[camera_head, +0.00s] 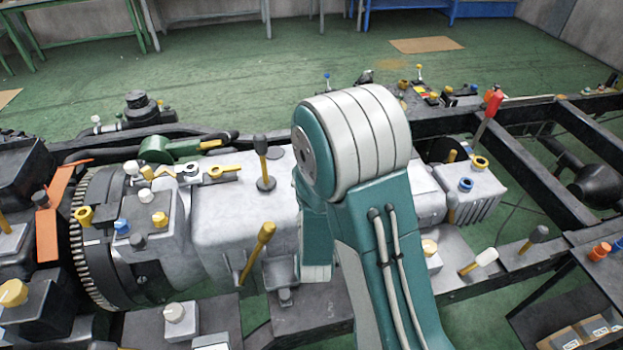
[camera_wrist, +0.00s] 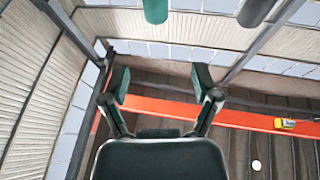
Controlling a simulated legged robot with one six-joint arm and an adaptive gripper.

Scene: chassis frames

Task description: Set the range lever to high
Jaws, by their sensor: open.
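In the head view several levers stand on the grey gearbox (camera_head: 222,222) and frame, and no readable label shows which is the range lever. A black-knobbed lever (camera_head: 262,160) stands upright on the gearbox top. A yellow lever (camera_head: 257,252) leans to the right on its near side. A red-handled lever (camera_head: 490,110) leans at the right, behind a ribbed grey box. A white-knobbed lever (camera_head: 478,263) and a dark-knobbed lever (camera_head: 534,239) sit at lower right. My gripper (camera_wrist: 161,80) is open and empty in the wrist view, facing walls and ceiling. My arm hides it in the head view.
My arm covers the middle of the gearbox. A black chassis rail (camera_head: 520,262) runs along the near right. A dark cart (camera_head: 582,305) with orange knobs stands at lower right. An orange bracket (camera_head: 50,225) rises at left. Green floor (camera_head: 250,75) is open behind.

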